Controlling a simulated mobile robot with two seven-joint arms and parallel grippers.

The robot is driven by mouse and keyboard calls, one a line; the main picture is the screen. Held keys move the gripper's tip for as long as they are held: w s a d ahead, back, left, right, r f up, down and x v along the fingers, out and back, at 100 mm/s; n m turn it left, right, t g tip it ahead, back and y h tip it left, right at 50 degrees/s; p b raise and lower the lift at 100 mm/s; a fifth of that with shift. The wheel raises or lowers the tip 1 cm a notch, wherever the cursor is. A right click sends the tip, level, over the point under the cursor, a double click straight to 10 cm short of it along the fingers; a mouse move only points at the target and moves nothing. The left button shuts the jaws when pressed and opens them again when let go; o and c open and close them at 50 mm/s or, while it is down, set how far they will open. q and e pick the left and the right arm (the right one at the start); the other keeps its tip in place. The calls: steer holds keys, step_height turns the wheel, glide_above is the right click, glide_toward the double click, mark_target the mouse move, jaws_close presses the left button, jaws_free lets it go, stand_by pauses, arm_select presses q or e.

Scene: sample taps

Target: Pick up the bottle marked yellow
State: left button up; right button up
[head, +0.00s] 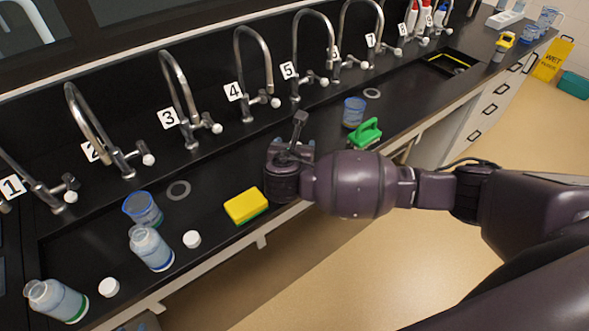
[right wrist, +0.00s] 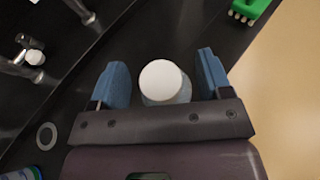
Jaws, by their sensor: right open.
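In the right wrist view a bottle with a round white cap (right wrist: 160,80) stands between the blue fingers of my right gripper (right wrist: 160,65). Its mark is hidden, so I cannot tell its colour. The fingers are open, with a visible gap on each side of the cap. In the head view my right gripper (head: 288,160) is over the counter and hides this bottle. Two uncapped bottles stand at the lower left: one with a blue band (head: 150,248) and one with a green band (head: 55,300). No yellow mark is visible. My left gripper is out of view.
A yellow sponge (head: 245,206) lies left of my gripper. A green brush (head: 365,133) and a blue beaker (head: 354,112) are to its right. Another beaker (head: 142,208) and loose white caps (head: 192,239) are left. Numbered taps (head: 257,70) line the back.

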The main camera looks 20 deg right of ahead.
steer(key=shift+x, duration=0.9)
jaws_close()
